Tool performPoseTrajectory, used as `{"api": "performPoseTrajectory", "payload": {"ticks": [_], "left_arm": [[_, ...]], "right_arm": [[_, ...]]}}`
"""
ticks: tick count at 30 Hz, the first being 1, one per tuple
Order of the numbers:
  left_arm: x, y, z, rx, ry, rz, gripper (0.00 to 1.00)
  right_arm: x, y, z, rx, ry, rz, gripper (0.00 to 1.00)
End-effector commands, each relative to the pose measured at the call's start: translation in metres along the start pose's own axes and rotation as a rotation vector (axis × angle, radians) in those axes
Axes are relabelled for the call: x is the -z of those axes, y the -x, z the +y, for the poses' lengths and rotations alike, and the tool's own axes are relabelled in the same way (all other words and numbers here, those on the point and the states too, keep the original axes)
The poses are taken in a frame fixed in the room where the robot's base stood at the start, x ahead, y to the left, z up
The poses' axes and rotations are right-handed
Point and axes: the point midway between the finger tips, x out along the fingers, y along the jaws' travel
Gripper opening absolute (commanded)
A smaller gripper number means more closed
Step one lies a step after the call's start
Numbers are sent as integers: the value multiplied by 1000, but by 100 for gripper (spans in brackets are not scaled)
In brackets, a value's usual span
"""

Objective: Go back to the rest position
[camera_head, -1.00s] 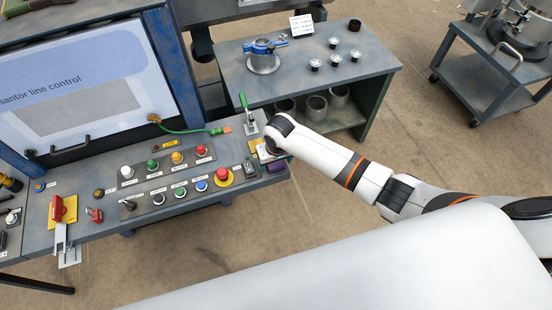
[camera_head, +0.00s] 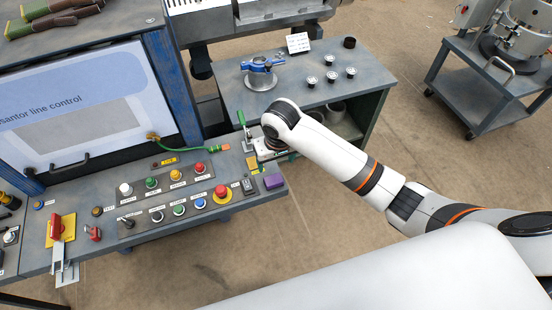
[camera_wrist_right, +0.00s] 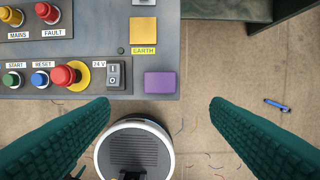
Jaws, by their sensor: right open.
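My right arm comes in from the right in the head view, its wrist bent down over the right end of the control desk (camera_head: 215,203). The jaws of my right gripper are mostly hidden by the wrist there. In the right wrist view, the two green ribbed fingers of my right gripper (camera_wrist_right: 160,106) are wide apart with nothing held between them. They lie below the desk's front edge in that view, over floor, close to a purple block (camera_wrist_right: 160,82). The purple block also shows in the head view (camera_head: 273,181). My left gripper is not in view.
The desk carries buttons, a red emergency stop (camera_head: 221,191) and a green-handled clamp (camera_head: 243,125) close to my right wrist. A side table (camera_head: 300,97) with a blue-handled part (camera_head: 260,75) stands behind. A cart (camera_head: 480,90) stands far right. Open floor lies between.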

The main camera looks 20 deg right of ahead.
Motion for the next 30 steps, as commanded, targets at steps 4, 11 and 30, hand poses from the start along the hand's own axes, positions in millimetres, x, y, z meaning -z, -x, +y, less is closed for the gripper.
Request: {"api": "performPoseTrajectory", "payload": {"ticks": [4, 11, 30], "left_arm": [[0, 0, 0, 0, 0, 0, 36], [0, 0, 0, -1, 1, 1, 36], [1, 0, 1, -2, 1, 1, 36]], "right_arm": [[0, 0, 0, 0, 0, 0, 72], [0, 0, 0, 0, 1, 0, 72], [162, 6, 6, -131, 137, -138, 72]]}}
